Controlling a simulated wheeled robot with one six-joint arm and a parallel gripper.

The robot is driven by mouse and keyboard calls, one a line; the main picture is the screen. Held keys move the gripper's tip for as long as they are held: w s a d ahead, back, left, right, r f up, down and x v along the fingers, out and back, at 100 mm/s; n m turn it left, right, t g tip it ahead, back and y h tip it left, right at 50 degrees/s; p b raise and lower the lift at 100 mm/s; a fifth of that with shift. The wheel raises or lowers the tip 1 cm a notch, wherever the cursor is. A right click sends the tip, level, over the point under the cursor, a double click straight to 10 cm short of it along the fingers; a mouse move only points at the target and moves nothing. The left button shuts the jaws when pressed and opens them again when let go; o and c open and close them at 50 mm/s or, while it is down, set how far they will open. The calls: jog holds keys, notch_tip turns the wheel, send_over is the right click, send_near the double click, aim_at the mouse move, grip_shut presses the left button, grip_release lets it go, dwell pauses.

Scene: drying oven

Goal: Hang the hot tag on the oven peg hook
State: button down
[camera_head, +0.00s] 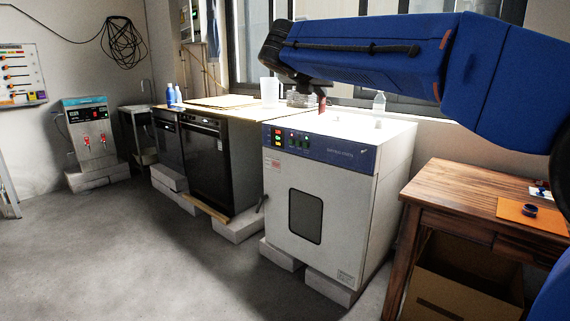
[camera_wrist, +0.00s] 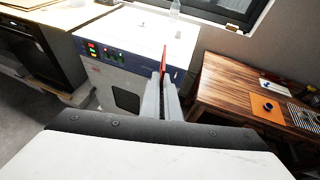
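The drying oven (camera_head: 345,215) is a white cabinet with a blue control panel and a dark door window. It also shows in the wrist view (camera_wrist: 104,78). My gripper (camera_head: 319,92) is above the oven's top near its front edge, as seen in the head view. In the wrist view its two fingers (camera_wrist: 162,82) are close together on a thin red tag, the hot tag (camera_wrist: 164,58), seen nearly edge-on. The red tag also shows below the gripper in the head view (camera_head: 322,105). I cannot make out the peg hook clearly in either view.
A wooden table (camera_head: 465,190) stands right of the oven, with an orange mat (camera_head: 515,212) on it. A black oven (camera_head: 207,165) under a counter stands to the left. The floor in front is clear.

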jog(key=w+d+f, duration=0.4)
jog(key=f, duration=0.6)
jog(key=w+d+f+m+h, duration=0.1)
jog(key=w+d+f, duration=0.35)
jog(key=f, duration=0.55)
jog(key=w+d+f, duration=0.3)
jog(key=w+f, duration=0.2)
jog(key=f, duration=0.5)
jog(key=s+d+f+n+y, duration=0.1)
jog(key=s+d+f, duration=0.1)
jog(key=f, duration=0.8)
jog(key=s+d+f, duration=0.2)
jog(key=d+f, duration=0.1)
jog(key=f, duration=0.8)
jog(key=s+d+f+n+y, duration=0.1)
jog(key=s+d+f, duration=0.1)
jog(key=f, duration=0.9)
jog(key=shift+d+f+n+t+y, duration=0.25)
jog(key=shift+d+n+t+y, duration=0.05)
